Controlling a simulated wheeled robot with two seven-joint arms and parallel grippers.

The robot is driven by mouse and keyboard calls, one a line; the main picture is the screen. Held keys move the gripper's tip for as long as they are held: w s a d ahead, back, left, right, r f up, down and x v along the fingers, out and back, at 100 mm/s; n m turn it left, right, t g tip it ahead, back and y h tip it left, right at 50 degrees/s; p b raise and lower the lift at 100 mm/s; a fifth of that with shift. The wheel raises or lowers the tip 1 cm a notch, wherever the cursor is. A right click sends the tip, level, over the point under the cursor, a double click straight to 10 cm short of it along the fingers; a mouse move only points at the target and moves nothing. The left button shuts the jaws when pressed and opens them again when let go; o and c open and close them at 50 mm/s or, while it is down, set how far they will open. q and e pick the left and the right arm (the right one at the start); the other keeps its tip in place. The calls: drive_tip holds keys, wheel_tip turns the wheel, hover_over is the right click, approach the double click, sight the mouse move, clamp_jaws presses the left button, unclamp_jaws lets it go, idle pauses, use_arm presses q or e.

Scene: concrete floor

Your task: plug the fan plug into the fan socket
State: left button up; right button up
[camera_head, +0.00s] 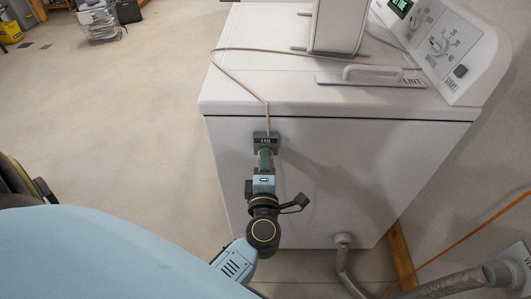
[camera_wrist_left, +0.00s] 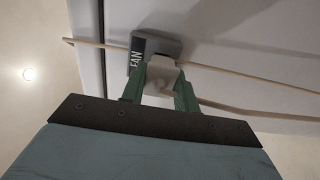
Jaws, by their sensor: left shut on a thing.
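The fan socket (camera_head: 266,140) is a dark grey block labelled FAN on the front of the white dryer-like machine; it also shows in the left wrist view (camera_wrist_left: 138,52). My left gripper (camera_head: 265,160) is directly below the socket in the head view. In the left wrist view its green fingers (camera_wrist_left: 160,88) are shut on the pale fan plug (camera_wrist_left: 162,74). The plug is right at the socket block; how far it is inserted is hidden. A thin beige cord (camera_head: 232,81) runs over the machine's top and down to the socket area. My right gripper is not in view.
The white machine (camera_head: 350,170) has a lint handle (camera_head: 372,72), a tall white box (camera_head: 338,25) and a control panel (camera_head: 445,45) on top. A grey hose (camera_head: 343,262) leaves its lower front. A metal duct (camera_head: 450,285) lies at bottom right. The floor at left is mostly clear.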

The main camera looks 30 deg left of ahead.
use_arm(q)
drive_tip(key=shift+s+d, duration=0.1)
drive_tip(key=shift+s, duration=0.1)
drive_tip(key=shift+v, duration=1.1)
drive_tip(key=shift+r, duration=0.1)
